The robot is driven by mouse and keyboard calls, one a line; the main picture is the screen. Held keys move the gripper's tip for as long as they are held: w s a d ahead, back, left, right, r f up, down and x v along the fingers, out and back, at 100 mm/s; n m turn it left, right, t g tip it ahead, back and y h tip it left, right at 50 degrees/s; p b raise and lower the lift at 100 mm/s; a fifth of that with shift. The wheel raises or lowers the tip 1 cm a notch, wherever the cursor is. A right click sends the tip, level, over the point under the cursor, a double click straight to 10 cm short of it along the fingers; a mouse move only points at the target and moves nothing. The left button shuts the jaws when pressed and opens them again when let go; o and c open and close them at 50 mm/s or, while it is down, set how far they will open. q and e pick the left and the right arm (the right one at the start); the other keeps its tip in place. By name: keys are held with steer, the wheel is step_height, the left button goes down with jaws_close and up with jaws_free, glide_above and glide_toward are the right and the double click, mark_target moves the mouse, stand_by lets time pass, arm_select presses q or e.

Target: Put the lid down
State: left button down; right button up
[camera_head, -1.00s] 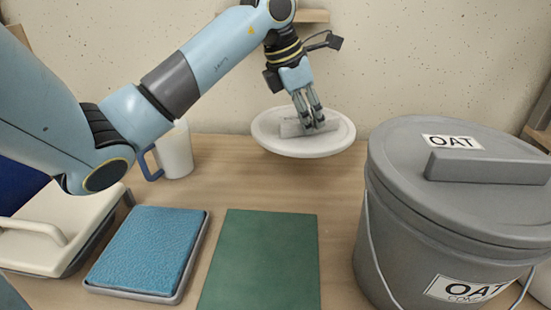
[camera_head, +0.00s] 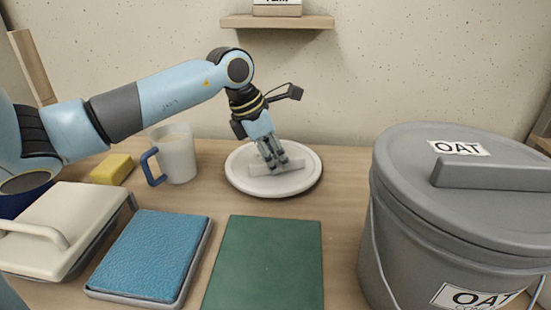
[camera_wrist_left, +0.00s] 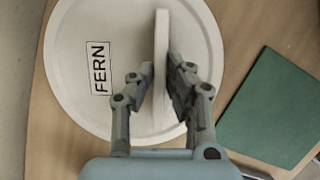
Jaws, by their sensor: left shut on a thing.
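The white round lid (camera_head: 240,181) has a straight bar handle and is at the back middle of the table in the head view. My left gripper (camera_head: 270,164) is shut on the handle from above. In the left wrist view the lid (camera_wrist_left: 75,100) bears the label FERN, and the handle (camera_wrist_left: 161,60) stands between the two fingers (camera_wrist_left: 158,85). The lid looks level and is at or very close to the tabletop; I cannot tell whether it touches. My right gripper is not in view.
A green mat (camera_head: 265,262) lies in front of the lid. A grey OAT bucket (camera_head: 415,250) stands right. At left are a blue pad in a tray (camera_head: 150,255), a cream handled block (camera_head: 60,215), a yellow sponge (camera_head: 111,169) and a mug (camera_head: 178,155). A shelf (camera_head: 285,22) hangs above.

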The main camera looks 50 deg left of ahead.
arm_select(q)
steer(key=shift+f, duration=0.15)
steer(key=c, duration=1.4)
jaws_free()
steer(key=shift+o, duration=0.3)
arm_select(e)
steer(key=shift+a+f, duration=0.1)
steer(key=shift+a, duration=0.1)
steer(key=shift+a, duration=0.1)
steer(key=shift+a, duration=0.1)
arm_select(q)
steer(key=p+v, duration=0.4)
steer(key=v, duration=0.8)
steer(key=shift+r, duration=0.2)
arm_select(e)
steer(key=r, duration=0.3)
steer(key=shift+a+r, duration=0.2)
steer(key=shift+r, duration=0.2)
